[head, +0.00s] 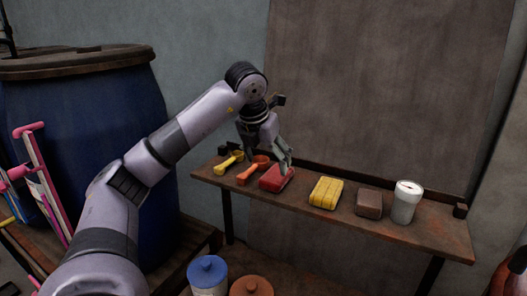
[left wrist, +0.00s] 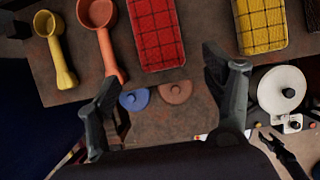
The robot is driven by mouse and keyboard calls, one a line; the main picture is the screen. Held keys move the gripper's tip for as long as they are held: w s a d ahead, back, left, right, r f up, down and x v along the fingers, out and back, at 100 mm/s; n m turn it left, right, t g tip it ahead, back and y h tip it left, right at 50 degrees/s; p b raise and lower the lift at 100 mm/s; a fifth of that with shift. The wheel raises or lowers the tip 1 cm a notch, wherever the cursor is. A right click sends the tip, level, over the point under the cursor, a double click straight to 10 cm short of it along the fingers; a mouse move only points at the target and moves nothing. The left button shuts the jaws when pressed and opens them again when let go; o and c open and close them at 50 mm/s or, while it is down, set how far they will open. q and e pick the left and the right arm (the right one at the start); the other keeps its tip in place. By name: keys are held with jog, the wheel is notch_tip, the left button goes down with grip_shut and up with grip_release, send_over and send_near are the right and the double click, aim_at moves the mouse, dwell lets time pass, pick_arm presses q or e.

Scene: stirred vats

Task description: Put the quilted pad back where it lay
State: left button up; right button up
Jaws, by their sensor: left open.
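A red block-shaped pad (head: 277,178) with a grid of dark lines lies on the narrow wooden shelf. A yellow pad (head: 326,193) with a similar grid lies to its right, and a plain-looking brown block (head: 369,204) further right. I cannot tell for certain which is the quilted pad. My left gripper (head: 286,165) is open and empty, just over the red pad in the head view. In the left wrist view the open fingers (left wrist: 165,80) stand apart, with the red pad (left wrist: 157,33) beyond them and nothing between them. I do not make out my right gripper.
The shelf (head: 438,229) also holds a yellow scoop (head: 229,162), an orange scoop (head: 252,171) and a white canister (head: 405,202). A blue vat (head: 120,110) stands at the left. Blue-lidded (head: 207,270) and brown-lidded (head: 251,286) containers stand below. Bare shelf shows between the pads.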

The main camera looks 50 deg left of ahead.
pick_arm(q)
jog(key=v, duration=0.5)
dwell(0.4)
